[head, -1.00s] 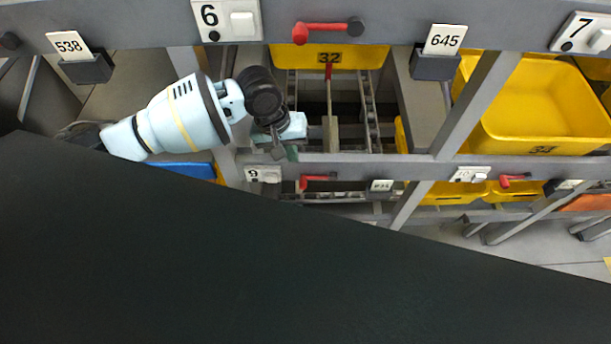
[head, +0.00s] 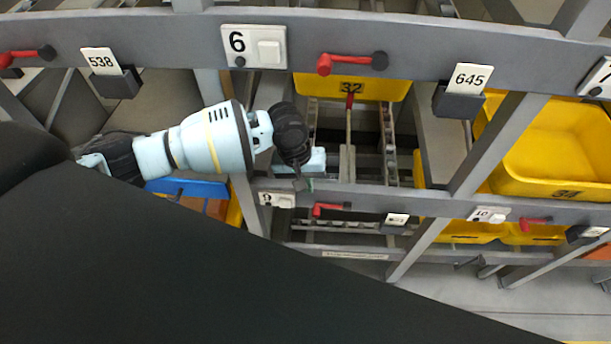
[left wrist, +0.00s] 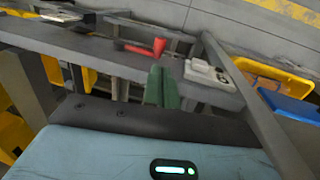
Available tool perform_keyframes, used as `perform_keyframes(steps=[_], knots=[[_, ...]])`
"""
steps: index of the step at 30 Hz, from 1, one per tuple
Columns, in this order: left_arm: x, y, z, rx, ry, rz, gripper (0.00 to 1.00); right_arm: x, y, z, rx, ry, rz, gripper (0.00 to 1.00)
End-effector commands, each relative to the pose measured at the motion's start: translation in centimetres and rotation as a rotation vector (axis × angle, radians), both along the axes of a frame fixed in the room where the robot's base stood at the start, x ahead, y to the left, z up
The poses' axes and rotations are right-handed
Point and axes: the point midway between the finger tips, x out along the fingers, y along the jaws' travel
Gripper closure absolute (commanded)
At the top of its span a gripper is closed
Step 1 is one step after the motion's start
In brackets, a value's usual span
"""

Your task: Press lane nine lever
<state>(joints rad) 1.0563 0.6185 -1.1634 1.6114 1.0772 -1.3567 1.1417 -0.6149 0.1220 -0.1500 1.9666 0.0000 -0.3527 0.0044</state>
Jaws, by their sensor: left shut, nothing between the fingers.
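The lane nine lever (head: 328,209) is a small red handle on the lower grey rail, just right of the plate marked 9 (head: 277,200). The lever also shows in the left wrist view (left wrist: 140,48), left of the white plate (left wrist: 208,72). My left gripper (head: 303,185) is above the rail, between the plate and the lever in the head view. Its green fingers (left wrist: 160,88) are shut and empty, pointing at the rail. The lever appears apart from the fingers, though the exact gap is hard to judge. My right gripper is not in view.
The upper rail (head: 430,50) carries the plate marked 6 (head: 253,45) and another red lever (head: 350,63). Yellow trays 32 (head: 352,87) and 34 (head: 560,140) sit in nearby lanes. A grey diagonal post (head: 497,140) stands right of lane nine.

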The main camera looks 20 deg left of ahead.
Motion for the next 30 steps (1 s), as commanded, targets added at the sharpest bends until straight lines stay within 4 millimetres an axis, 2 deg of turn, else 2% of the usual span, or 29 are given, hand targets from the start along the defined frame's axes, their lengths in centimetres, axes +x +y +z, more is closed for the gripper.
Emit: perform_keyframes(steps=[1, 6, 13, 19, 30], knots=[[-0.1, -0.2, -1.3, 0.001, 0.007, 0.000, 1.00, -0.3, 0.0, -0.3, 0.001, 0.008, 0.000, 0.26], [0.1, -0.8, -4.5, 0.000, 0.006, 0.000, 1.00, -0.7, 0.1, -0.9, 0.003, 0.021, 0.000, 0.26], [0.4, -1.4, -7.7, 0.001, 0.002, -0.001, 1.00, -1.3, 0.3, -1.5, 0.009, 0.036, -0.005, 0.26], [0.5, -1.7, -8.9, 0.001, 0.001, -0.001, 1.00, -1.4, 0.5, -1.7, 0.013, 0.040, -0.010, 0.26], [0.5, -1.7, -9.0, 0.000, 0.000, 0.000, 1.00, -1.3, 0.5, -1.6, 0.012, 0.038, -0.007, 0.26]])
